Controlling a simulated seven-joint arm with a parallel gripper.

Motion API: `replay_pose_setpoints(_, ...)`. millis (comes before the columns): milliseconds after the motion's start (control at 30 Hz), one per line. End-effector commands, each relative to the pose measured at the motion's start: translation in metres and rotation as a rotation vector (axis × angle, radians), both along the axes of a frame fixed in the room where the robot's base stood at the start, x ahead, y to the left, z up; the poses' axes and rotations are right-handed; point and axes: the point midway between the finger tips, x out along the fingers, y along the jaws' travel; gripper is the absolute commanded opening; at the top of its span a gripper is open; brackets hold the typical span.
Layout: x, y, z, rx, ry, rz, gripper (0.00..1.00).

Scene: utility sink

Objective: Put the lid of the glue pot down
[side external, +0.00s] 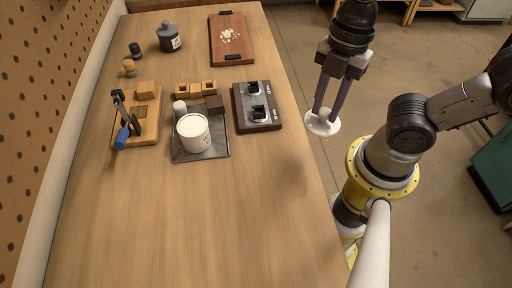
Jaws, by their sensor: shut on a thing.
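My gripper (323,112) points down with its two dark fingers shut on the knob of a round white lid (331,128). The lid is held in the air and shows against the floor, just right of the table's right edge. The glue pot (194,140) is a white cylinder standing upright on a grey metal tray (184,156). Its top looks white and pale, and I cannot make out its contents. The gripper and lid are well to the right of the pot.
A dark block with two black fittings (257,113) stands between pot and gripper. The near wooden tabletop (200,220) is clear.

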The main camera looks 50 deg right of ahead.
Motion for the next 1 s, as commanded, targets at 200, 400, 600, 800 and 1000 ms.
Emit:
replay_pose_setpoints(200,0.004,0.000,-0.003,-0.001,0.004,-0.019,0.00)
replay_pose_setpoints(400,0.041,0.019,-0.023,-0.002,0.009,-0.018,0.00)
replay_pose_setpoints(600,0.080,0.038,-0.045,-0.003,0.008,-0.019,0.00)
replay_pose_setpoints(800,0.103,0.049,-0.077,-0.001,0.005,-0.020,0.00)
replay_pose_setpoints(1000,0.113,0.054,-0.090,-0.001,0.003,-0.020,0.00)
